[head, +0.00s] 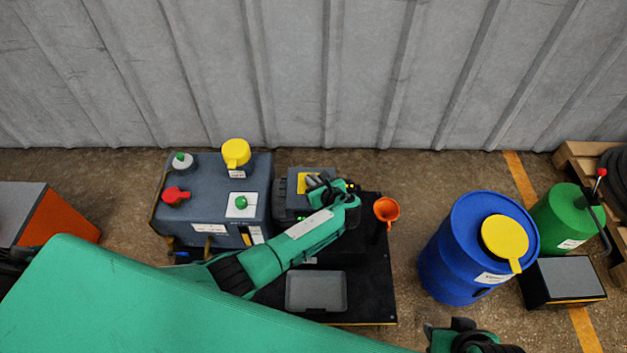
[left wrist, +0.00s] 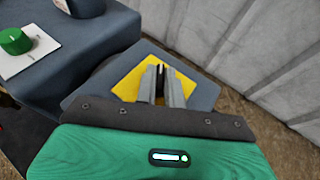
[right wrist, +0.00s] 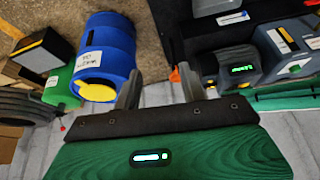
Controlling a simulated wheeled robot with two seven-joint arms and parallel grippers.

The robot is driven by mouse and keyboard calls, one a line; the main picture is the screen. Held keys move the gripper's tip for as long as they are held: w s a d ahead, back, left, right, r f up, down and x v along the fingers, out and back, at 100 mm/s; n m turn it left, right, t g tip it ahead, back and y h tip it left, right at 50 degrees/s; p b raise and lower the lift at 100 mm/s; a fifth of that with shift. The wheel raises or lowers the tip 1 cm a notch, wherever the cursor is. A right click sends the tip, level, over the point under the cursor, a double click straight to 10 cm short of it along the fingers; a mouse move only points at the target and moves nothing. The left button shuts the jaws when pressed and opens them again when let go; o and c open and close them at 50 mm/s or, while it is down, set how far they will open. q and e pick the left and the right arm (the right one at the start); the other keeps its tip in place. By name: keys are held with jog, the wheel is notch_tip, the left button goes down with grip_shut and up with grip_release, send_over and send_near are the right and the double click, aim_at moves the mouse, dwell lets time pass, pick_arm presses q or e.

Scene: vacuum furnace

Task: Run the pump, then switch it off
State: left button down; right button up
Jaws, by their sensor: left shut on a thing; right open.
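The machine I take for the pump (head: 288,204) is a dark grey unit on a black base, right of a larger grey box. A yellow plate (head: 301,184) lies on its top. In the left wrist view the yellow plate (left wrist: 130,85) surrounds my left gripper (left wrist: 161,82). Its two fingers point down at the plate and are shut on a small dark switch, mostly hidden between them. In the head view my left gripper (head: 322,184) covers part of the plate. A green display (right wrist: 242,69) glows on a dark unit in the right wrist view. My right gripper (right wrist: 158,88) is open and empty.
The large grey box (head: 213,190) carries a yellow cap (head: 235,152), a red knob (head: 175,195) and a green knob (head: 241,202). An orange funnel (head: 386,210), a grey tray (head: 316,291), a blue drum (head: 448,255) and a green canister (head: 562,220) stand nearby.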

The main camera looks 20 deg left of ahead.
aim_at(312, 178)
pick_arm(q)
jog(key=c, duration=1.5)
grip_release()
jog(key=shift+s+d+r, duration=0.2)
jog(key=shift+s+d, duration=0.05)
jog(key=shift+d, duration=0.05)
jog(key=p+v, duration=0.1)
jog(key=v, duration=0.2)
jog(key=p+v, duration=0.2)
jog(key=v, duration=0.8)
pick_arm(e)
jog(key=shift+g+h, duration=0.3)
jog(key=shift+g, duration=0.5)
jog(key=f, duration=0.2)
jog(key=d+f, duration=0.1)
jog(key=f, duration=0.1)
jog(key=shift+f, duration=0.1)
pick_arm(q)
jog(key=shift+f, duration=0.1)
